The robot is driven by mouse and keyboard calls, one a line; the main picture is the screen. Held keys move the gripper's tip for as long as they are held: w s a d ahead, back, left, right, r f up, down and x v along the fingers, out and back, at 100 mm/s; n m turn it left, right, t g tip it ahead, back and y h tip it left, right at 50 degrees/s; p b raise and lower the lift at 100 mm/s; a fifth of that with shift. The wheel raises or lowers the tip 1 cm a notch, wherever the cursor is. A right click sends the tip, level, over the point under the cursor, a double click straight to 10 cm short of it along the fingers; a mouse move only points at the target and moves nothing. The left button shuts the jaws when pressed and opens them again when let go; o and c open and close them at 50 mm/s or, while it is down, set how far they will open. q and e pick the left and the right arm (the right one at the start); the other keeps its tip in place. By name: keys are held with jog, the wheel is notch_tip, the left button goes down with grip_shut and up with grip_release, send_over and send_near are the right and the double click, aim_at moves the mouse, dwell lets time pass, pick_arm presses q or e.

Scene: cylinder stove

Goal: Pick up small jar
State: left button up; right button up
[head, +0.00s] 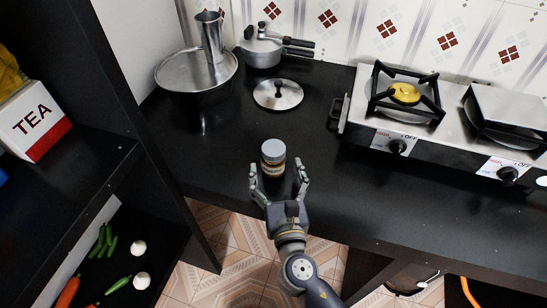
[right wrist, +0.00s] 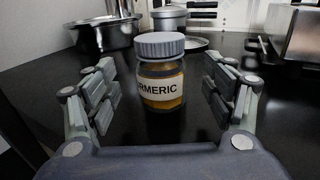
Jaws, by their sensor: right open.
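The small jar (head: 273,157) stands upright on the black counter near its front edge. It has a grey lid, yellow-brown contents and a white label reading "RMERIC" in the right wrist view (right wrist: 161,75). My right gripper (head: 279,179) is open, with its fingers pointing at the jar from the front. In the right wrist view the fingers (right wrist: 162,95) stand apart on the left and right of the jar, with gaps on both sides. The jar looks slightly beyond or just between the fingertips. My left gripper is in neither view.
A metal lid (head: 278,95) lies behind the jar. A large pot (head: 197,78) and a pressure cooker (head: 262,47) stand at the back left. A gas stove (head: 365,136) is on the right. A dark shelf with a TEA box (head: 33,121) is at left. Counter around the jar is clear.

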jog(key=w, duration=0.2)
jog(key=shift+w+a+f, duration=0.1)
jog(key=shift+w+a, duration=0.05)
jog(key=shift+w, duration=0.2)
jog(key=shift+w+a+f, duration=0.1)
jog(key=shift+w+a, duration=0.1)
jog(key=shift+w, duration=0.95)
jog(key=c, duration=1.1)
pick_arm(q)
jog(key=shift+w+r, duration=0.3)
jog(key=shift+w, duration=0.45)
pick_arm(e)
jog(key=shift+c, duration=0.2)
